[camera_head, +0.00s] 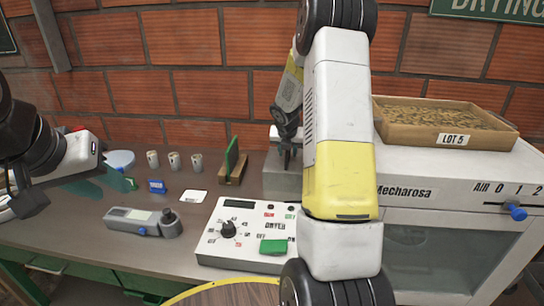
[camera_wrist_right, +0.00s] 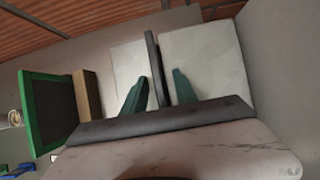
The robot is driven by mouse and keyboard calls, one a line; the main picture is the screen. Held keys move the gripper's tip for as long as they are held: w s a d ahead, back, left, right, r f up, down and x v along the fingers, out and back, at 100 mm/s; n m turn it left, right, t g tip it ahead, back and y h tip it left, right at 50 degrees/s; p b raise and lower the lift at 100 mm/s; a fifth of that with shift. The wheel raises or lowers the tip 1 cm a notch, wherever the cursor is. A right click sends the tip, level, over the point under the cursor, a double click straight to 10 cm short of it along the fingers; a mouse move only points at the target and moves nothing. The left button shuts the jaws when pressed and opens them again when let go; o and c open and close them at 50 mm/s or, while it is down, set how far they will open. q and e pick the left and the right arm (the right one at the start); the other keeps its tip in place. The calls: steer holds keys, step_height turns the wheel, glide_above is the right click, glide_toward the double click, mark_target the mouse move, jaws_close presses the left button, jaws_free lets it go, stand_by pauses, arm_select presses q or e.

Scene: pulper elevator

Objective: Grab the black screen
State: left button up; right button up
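A thin black screen (camera_wrist_right: 153,60) stands nearly edge-on between the two teal fingers of my right gripper (camera_wrist_right: 158,88) in the right wrist view. The fingers are spread to either side of it, with a small gap showing. In the head view my right gripper (camera_head: 287,158) points down over a grey metal block (camera_head: 283,182), partly hidden by my own arm. My left gripper (camera_head: 102,184) is over the left of the table, its teal fingers apart and nothing seen between them.
A green-framed screen (camera_head: 232,156) stands in a wooden holder (camera_head: 233,170) just left of the right gripper. It also shows in the wrist view (camera_wrist_right: 48,108). A white dryer control panel (camera_head: 245,232), a handheld meter (camera_head: 143,220) and several small cups (camera_head: 174,161) sit on the table. The Mecharosa machine (camera_head: 430,185) stands right.

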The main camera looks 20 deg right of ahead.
steer(key=shift+f, duration=0.1)
jaws_close()
stand_by(0.4)
